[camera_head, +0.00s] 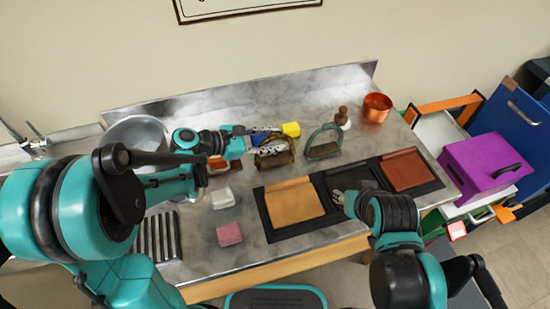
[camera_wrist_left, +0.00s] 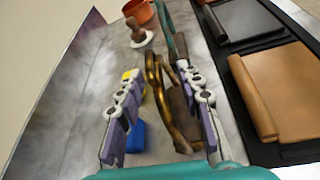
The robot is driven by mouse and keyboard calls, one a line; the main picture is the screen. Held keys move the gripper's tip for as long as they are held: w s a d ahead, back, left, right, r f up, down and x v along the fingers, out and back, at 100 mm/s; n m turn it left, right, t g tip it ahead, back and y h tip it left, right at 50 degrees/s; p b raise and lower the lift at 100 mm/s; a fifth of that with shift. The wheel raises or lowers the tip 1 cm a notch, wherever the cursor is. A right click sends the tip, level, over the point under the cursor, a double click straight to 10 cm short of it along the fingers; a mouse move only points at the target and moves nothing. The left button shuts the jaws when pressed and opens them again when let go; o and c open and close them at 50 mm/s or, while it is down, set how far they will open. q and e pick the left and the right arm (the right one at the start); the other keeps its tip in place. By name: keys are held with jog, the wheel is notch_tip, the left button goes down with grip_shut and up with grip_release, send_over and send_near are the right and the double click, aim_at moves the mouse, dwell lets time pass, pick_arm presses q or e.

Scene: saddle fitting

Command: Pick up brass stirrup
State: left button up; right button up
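The brass stirrup (camera_head: 289,148), a golden arch with a brown tread, stands on the grey worktop in the head view. In the left wrist view the brass stirrup (camera_wrist_left: 153,68) rises between my left fingers, nearer the right-hand one. My left gripper (camera_head: 264,143) is open around it, and it shows open in the left wrist view (camera_wrist_left: 160,112). I cannot tell whether a finger touches the stirrup. My right gripper (camera_head: 343,197) is low over the dark middle pad, away from the stirrup; its finger opening is unclear.
A teal stirrup (camera_head: 323,153) stands just right of the brass one. A yellow block (camera_head: 291,129) and a blue block (camera_wrist_left: 136,137) are close by. A tan leather piece (camera_head: 293,202) lies in front. A copper pot (camera_head: 377,107) stands at the back right.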

pick_arm(q)
grip_shut()
jog(key=shift+r, duration=0.15)
